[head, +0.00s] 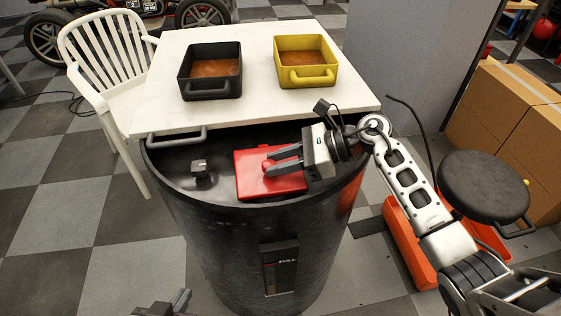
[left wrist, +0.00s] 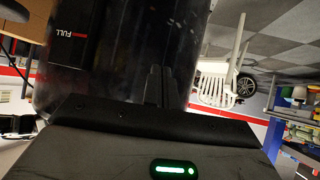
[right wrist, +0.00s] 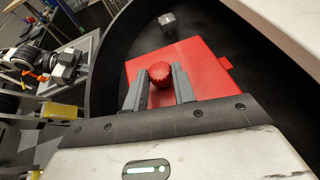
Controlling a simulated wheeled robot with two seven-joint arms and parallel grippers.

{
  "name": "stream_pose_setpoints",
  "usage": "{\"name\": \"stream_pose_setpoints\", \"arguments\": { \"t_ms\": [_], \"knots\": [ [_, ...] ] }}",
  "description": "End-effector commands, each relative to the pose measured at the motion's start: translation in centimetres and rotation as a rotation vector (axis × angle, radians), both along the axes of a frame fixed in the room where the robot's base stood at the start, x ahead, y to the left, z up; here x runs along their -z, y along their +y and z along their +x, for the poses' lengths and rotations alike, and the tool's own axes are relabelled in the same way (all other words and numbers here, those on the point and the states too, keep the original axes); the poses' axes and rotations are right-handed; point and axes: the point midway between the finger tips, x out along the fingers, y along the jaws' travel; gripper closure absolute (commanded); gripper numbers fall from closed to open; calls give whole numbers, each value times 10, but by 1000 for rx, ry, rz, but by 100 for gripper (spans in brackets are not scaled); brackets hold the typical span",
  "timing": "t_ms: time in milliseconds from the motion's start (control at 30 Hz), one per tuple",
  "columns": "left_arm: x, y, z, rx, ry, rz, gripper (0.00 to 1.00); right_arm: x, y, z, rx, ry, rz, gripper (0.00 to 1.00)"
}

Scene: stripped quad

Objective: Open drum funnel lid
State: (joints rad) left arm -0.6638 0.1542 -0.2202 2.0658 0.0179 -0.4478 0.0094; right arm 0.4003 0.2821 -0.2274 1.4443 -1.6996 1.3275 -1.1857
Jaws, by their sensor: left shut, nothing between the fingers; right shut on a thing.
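The black drum (head: 215,225) stands in front of me with a dark recessed top. A flat red lid (head: 262,188) lies on that top and looks closed. It also shows in the right wrist view (right wrist: 205,65). The lid has a ribbed red round knob (right wrist: 160,74). My right gripper (head: 270,162) reaches in from the right and is shut on the knob, one finger on each side. My left gripper (head: 178,303) is low at the bottom edge of the head view, shut and empty. In the left wrist view its fingers (left wrist: 158,85) are together before the drum's side.
A white table (head: 170,70) behind the drum carries a black tray (head: 212,92) and a yellow tray (head: 306,80). A small grey fitting (head: 201,169) sits on the drum top left of the lid. A white chair (head: 108,50), stool (head: 482,186) and orange bin (head: 408,245) stand around.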

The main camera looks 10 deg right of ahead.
Motion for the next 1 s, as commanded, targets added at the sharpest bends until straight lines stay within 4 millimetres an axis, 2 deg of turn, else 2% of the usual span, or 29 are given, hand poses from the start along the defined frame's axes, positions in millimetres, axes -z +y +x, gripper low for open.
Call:
{"name": "stream_pose_setpoints", "arguments": {
  "t_ms": [600, 1000],
  "knots": [
    [10, -4, 3, -12, -12, -32, 100, -35, -1, 29, 1, 414, -2, 100],
    [11, -6, 3, -16, -24, -60, 100, -46, -1, 42, 1, 569, -1, 100]
  ]
}}
